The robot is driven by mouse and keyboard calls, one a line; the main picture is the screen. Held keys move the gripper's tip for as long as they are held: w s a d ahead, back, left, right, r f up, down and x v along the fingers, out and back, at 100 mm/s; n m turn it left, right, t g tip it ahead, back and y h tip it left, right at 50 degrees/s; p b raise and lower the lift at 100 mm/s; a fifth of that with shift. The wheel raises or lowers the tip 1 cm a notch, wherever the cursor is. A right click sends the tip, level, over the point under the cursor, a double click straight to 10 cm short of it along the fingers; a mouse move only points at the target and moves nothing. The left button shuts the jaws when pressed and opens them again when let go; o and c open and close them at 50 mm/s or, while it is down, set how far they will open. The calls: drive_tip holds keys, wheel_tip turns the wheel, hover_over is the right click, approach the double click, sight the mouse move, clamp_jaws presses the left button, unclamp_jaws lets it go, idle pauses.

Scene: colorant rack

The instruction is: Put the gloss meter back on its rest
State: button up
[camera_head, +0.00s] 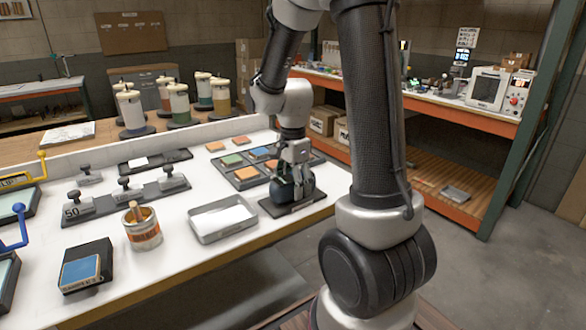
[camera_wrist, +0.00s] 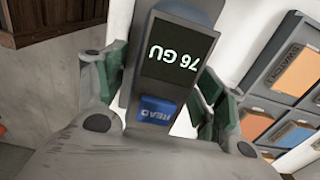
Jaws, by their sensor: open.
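The gloss meter (camera_wrist: 180,50) is a dark grey device with a lit screen reading 76 GU and a blue READ button. It shows upside down in the wrist view, between the fingers of my gripper (camera_wrist: 160,98). In the head view the dark, bluish meter (camera_head: 285,191) stands on a flat dark plate (camera_head: 314,199), which looks like its rest, at the table's right end. My gripper (camera_head: 294,160) is directly above it, pointing down. The green-padded fingers are open, one on each side of the meter. Whether the pads touch it I cannot tell. The meter's underside is hidden.
A tray of coloured chips (camera_head: 240,183) lies just behind and left of the meter. A white-filled tray (camera_head: 222,237) is in front and left, with a can (camera_head: 143,236) farther left. The table's right edge is close. A shelf (camera_head: 440,115) stands beyond.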

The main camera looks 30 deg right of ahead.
wheel_tip(320, 180, up, 11)
drive_tip(key=shift+f, duration=0.1)
drive_tip(key=s+a+r+n+t, duration=0.1)
drive_tip(key=s+r+n+t, duration=0.1)
drive_tip(key=s+n, duration=0.6)
drive_tip(key=s+a+r+n+t, duration=0.2)
drive_tip(key=s+r+n, duration=0.1)
drive_tip(key=s+n, duration=0.5)
drive_tip(key=shift+s+r+n, duration=0.25)
drive_tip(key=shift+n, duration=0.55)
